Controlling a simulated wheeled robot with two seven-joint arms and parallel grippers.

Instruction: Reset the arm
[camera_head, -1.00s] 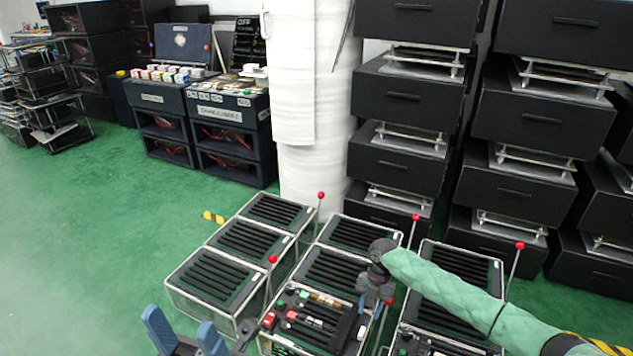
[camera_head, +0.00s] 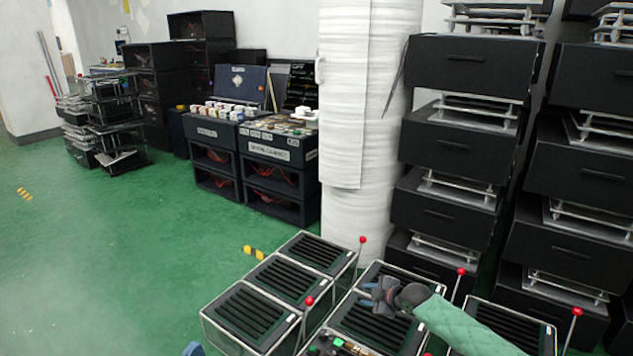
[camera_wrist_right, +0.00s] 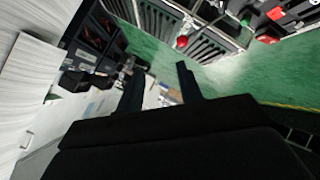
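Several lever fixtures stand as low glass-sided boxes with black slatted tops, such as the left one (camera_head: 248,316). Thin levers with red ball knobs rise beside them: one at the back (camera_head: 362,240), one at the front left (camera_head: 309,300), one in the middle (camera_head: 460,271) and one at the right (camera_head: 577,312). My right gripper (camera_head: 374,291) is above the middle row of boxes, pointing left. Its two dark fingers (camera_wrist_right: 160,85) are apart with nothing between them. A red knob (camera_wrist_right: 182,42) shows beyond them. Only a blue tip of my left gripper (camera_head: 193,349) shows at the bottom edge.
A white wrapped column (camera_head: 345,130) stands behind the fixtures. Stacked black drawer units (camera_head: 465,60) stand at the right. Dark cabinets (camera_head: 275,165) stand at the back left. The green floor (camera_head: 110,260) at the left is clear.

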